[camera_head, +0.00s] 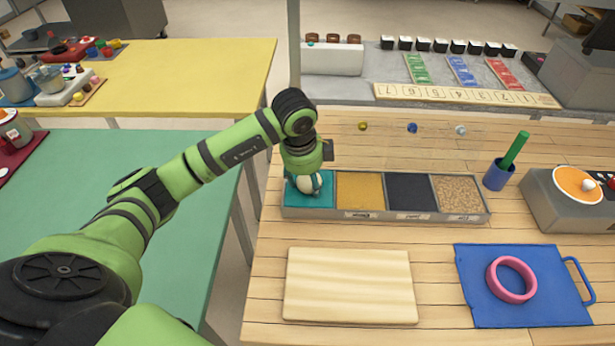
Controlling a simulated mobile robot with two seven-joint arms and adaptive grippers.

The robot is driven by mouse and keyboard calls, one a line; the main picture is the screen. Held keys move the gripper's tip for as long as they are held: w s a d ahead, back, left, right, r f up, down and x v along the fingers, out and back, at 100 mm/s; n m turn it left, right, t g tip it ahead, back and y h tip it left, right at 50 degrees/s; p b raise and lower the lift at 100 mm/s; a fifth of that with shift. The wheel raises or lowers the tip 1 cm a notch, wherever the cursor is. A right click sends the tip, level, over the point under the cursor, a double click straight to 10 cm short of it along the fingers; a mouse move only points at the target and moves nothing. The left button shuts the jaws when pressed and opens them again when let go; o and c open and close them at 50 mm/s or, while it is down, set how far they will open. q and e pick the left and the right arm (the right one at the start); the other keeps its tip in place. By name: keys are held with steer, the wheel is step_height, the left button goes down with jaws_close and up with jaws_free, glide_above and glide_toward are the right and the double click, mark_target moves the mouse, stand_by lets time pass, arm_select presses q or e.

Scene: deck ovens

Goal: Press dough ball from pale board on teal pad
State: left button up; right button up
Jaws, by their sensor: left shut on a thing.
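My left gripper (304,187) points down over the teal pad (323,202), the leftmost section of a grey tray. It is shut on a pale dough ball (307,183), which is at the pad. The gripper partly hides the ball, and I cannot tell how firmly it touches the pad. The pale board (350,285) lies flat on the wooden table in front of the tray, and it is bare. My right gripper is not in view.
The tray (385,215) also holds yellow, dark and grainy sections to the right. A blue board (520,285) with a pink ring (511,279) lies at front right. A blue cup (498,175) with a green stick and a grey unit (568,205) stand at right.

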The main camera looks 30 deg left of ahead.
arm_select(q)
steer(key=shift+w+p+v, duration=0.25)
steer(key=shift+p+v, duration=0.65)
steer(key=shift+v, duration=0.4)
steer(key=shift+w+p+v, duration=0.3)
steer(key=shift+p+v, duration=0.55)
steer(key=shift+v, duration=0.45)
steer(key=shift+w+p+v, duration=0.25)
steer(key=shift+p+v, duration=0.65)
steer(key=shift+v, duration=0.35)
steer(key=shift+r, duration=0.2)
